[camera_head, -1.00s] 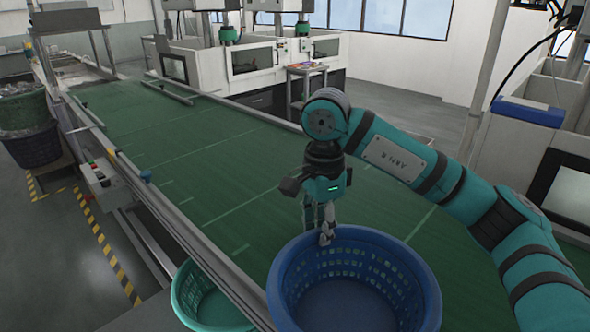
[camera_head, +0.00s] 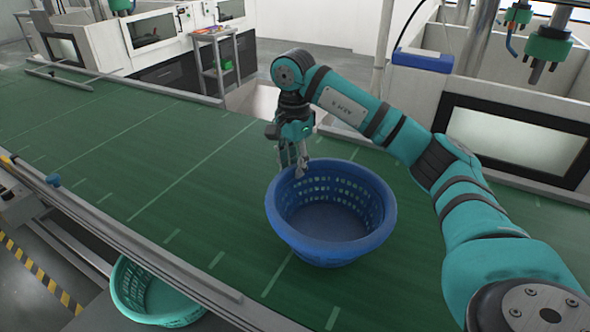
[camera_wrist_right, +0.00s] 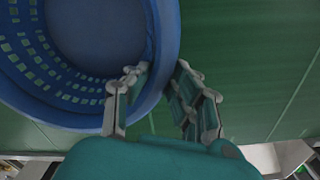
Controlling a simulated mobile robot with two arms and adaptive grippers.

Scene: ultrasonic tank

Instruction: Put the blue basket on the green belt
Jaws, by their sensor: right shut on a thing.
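The empty blue basket (camera_head: 335,252) is upright over the green belt (camera_head: 130,150). I cannot tell whether its bottom touches the belt. My right gripper (camera_head: 301,172) is shut on the far left part of its rim. In the right wrist view the blue basket (camera_wrist_right: 165,50) fills the upper left, and the fingers of the right gripper (camera_wrist_right: 158,85) straddle its wall, one inside and one outside. Green belt (camera_wrist_right: 250,60) shows beside it. My left gripper is in none of the views.
A teal basket (camera_head: 150,295) stands below the belt's near edge at the lower left. A metal rail (camera_head: 120,236) runs along that edge. White machines (camera_head: 140,45) and a small shelf cart (camera_head: 215,60) stand behind the belt. The belt left of the basket is clear.

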